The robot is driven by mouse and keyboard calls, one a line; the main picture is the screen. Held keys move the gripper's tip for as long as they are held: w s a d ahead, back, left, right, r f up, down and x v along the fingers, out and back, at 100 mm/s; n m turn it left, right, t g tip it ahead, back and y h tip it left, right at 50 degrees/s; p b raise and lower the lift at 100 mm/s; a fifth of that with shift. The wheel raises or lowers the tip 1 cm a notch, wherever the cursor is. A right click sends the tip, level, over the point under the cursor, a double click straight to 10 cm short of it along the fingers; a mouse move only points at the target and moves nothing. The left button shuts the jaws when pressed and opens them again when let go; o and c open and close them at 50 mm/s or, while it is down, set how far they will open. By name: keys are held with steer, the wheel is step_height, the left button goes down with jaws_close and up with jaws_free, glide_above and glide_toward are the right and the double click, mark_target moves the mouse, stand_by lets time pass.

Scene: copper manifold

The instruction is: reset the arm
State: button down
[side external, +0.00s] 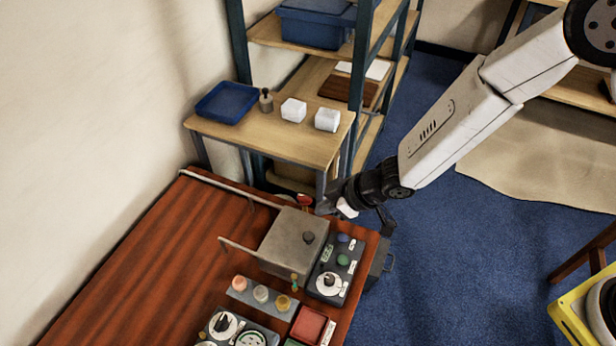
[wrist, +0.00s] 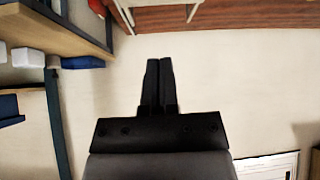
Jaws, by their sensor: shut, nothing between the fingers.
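My gripper (wrist: 159,64) is shut and empty in the wrist view, its two black fingers together in front of a pale wall. In the side external view my gripper (side external: 328,206) is a dark shape at the end of my arm, which reaches in from the upper right. It appears over or beside the back right of the grey metal box (side external: 283,245), close to a red knob (side external: 305,201). I cannot tell whether it touches either. The fingers are hard to make out there.
The red-brown table (side external: 130,265) holds a control panel (side external: 350,254), a strip of coloured knobs (side external: 261,294) and a red tray (side external: 311,326). Pipes run left from the box. A wooden side table (side external: 255,134) and a shelf unit (side external: 355,65) stand behind. Blue floor lies right.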

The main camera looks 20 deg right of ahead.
steer(key=s+d+r+m+h, duration=0.1)
steer(key=d+r+m+h, duration=0.25)
steer(key=d, duration=0.55)
steer(key=s+d+r+m+h, duration=0.15)
steer(key=d+r, duration=0.25)
steer(key=d, duration=0.5)
steer(key=s+d+r+m+g+h, duration=0.1)
steer(key=s+d+r+m, duration=0.3)
steer(key=s+d, duration=0.6)
steer(key=shift+s+m+g+h, duration=0.3)
steer(key=shift+s+m+g, duration=0.05)
steer(key=shift+m+g, duration=0.4)
steer(key=shift+d+r, duration=0.1)
